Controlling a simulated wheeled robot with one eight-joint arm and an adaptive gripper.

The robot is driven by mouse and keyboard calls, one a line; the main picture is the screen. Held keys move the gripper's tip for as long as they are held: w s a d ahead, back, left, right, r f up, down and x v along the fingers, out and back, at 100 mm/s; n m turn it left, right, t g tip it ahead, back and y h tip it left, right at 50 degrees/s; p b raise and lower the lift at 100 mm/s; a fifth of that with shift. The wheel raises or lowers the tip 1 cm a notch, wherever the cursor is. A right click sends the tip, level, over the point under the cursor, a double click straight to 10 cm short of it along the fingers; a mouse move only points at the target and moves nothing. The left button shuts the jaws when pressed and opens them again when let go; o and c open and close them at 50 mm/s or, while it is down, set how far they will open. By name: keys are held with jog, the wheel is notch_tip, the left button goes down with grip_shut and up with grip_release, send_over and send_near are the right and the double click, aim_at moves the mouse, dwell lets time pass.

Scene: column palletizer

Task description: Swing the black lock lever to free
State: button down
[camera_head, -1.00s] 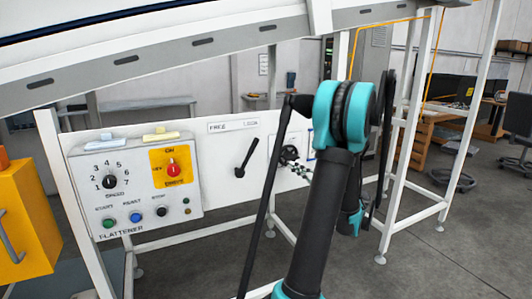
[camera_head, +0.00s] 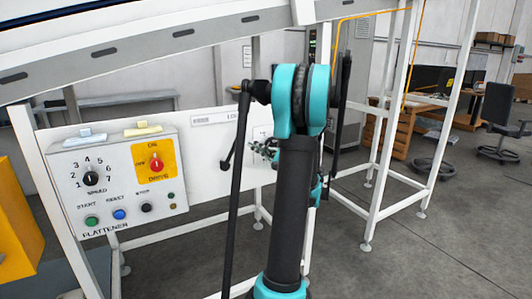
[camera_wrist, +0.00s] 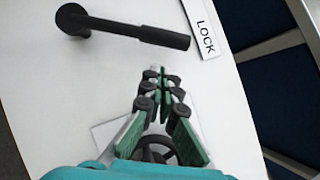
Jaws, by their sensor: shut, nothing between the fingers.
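The black lock lever (camera_wrist: 135,30) is on the white panel. In the wrist view its round pivot is at upper left and its handle reaches right, ending beside the LOCK label (camera_wrist: 206,27). In the head view the lever (camera_head: 227,160) is partly hidden by my arm, with only its pivot and a bit of handle clear. My gripper (camera_wrist: 161,75) is shut and empty, its fingertips apart from the lever and below the handle in the wrist view. In the head view my gripper (camera_head: 264,150) is just right of the lever, partly covered by my arm.
A control box (camera_head: 120,180) with dials and buttons is left of the lever. A black handwheel (camera_wrist: 157,150) is behind my fingers in the wrist view. White frame posts (camera_head: 385,140) stand at right. A yellow box (camera_head: 20,220) is at far left. Open floor lies at right.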

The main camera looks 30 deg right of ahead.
aim_at(240, 138)
jog(key=shift+w+a+r, duration=0.1)
jog(key=shift+a+r, duration=0.25)
jog(key=shift+a, duration=0.25)
jog(key=shift+w+a+r, duration=0.1)
jog(key=shift+a+r, duration=0.2)
jog(key=shift+a, duration=0.25)
jog(key=shift+a+r, duration=0.1)
jog(key=shift+r, duration=0.05)
jog(key=shift+a+r+n+g, duration=0.2)
jog(key=shift+n+g, duration=0.1)
jog(key=shift+n, duration=0.2)
jog(key=shift+s+a+r+n+g, duration=0.1)
jog(key=shift+a+r+n+g, duration=0.45)
jog(key=shift+a+n, duration=0.25)
jog(key=shift+s+a+r+n+g+h, duration=0.1)
jog(key=shift+a+r+n+g+h, duration=0.35)
jog(key=shift+a+n, duration=1.1)
jog(key=shift+s+a+r+n+g+h, duration=0.15)
jog(key=shift+a+n+g+h, duration=0.8)
jog(key=shift+a, duration=0.95)
jog(key=shift+w+a+r+n+g+h, duration=0.1)
jog(key=shift+a+r+n+g+h, duration=0.3)
jog(key=shift+a+n, duration=1.25)
jog(key=shift+a+f, duration=0.1)
jog(key=shift+f, duration=0.05)
